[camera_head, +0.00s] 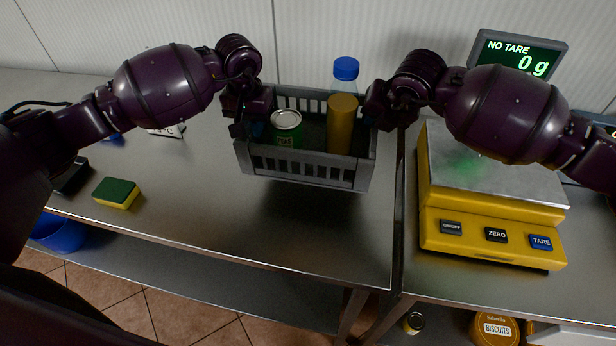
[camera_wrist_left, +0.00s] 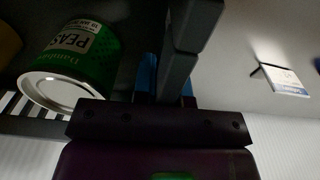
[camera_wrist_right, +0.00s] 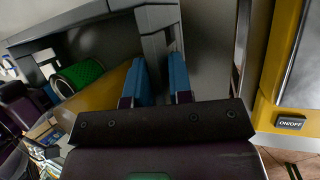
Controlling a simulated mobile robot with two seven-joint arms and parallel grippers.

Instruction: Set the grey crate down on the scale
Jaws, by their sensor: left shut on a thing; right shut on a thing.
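The grey crate (camera_head: 308,169) is held between my two grippers above the left counter, left of the scale. My right gripper (camera_head: 371,117) is shut on the right wall, also seen in the right wrist view (camera_wrist_right: 158,75). The yellow scale (camera_head: 492,225) has a bare metal plate (camera_head: 500,182), partly hidden by my right arm.
The scale display (camera_head: 517,55) reads "NO TARE 0 g". A green and yellow sponge (camera_head: 117,193) and a small white card (camera_head: 167,131) lie on the left counter. A gap (camera_head: 398,220) separates the two counters. The counter in front of the crate is clear.

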